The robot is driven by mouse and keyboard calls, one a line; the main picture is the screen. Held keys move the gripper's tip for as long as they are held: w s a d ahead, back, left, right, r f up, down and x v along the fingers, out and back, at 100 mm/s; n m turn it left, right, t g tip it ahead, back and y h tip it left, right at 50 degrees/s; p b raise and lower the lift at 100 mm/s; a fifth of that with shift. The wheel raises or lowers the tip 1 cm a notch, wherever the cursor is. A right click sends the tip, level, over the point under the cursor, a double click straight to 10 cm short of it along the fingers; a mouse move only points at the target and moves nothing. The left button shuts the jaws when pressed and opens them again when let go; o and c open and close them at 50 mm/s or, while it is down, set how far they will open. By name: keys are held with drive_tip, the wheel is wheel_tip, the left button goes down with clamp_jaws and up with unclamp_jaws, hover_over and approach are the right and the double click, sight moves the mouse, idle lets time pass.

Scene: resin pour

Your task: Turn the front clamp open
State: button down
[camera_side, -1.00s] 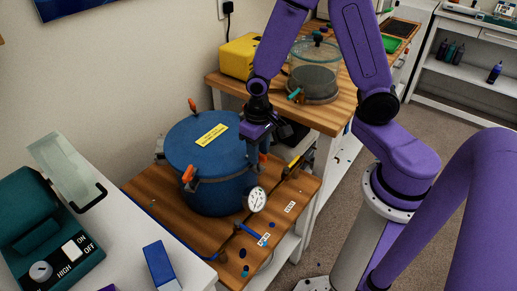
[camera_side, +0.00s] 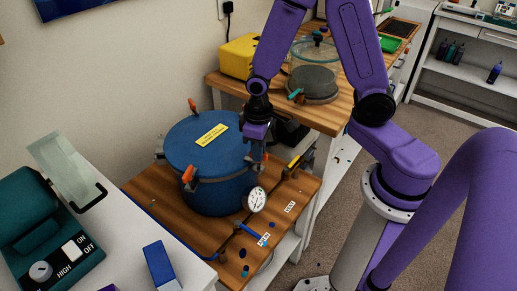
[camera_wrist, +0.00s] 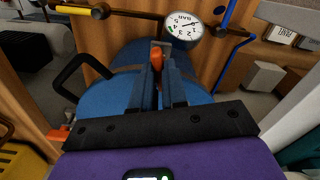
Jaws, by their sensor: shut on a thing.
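The blue pressure pot (camera_side: 212,190) stands upright on the wooden bench, its lid on with a yellow label. Orange-handled clamps sit around its rim: one at the back (camera_side: 193,104), one at the near left (camera_side: 188,174), and one on the right by the dial gauge. My gripper (camera_side: 262,156) is at this right-hand clamp, beside the rim. In the wrist view, its fingers (camera_wrist: 158,75) are shut on the orange clamp handle (camera_wrist: 157,57), with the pot below. The fingers hide part of that clamp, so its exact angle is unclear.
The dial gauge (camera_side: 255,199) projects from the pot close below my gripper. A blue-handled valve (camera_side: 248,232) and a yellow-handled one (camera_side: 294,161) lie along the bench pipework. A glass chamber (camera_side: 315,70) and yellow case (camera_side: 238,57) stand behind.

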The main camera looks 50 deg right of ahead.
drive_tip(key=n, duration=1.4)
idle(0.7)
drive_tip(key=c, duration=1.2)
unclamp_jaws()
drive_tip(key=shift+o, duration=0.2)
wheel_tip(320, 180, up, 18)
drive_tip(key=shift+f, duration=0.25)
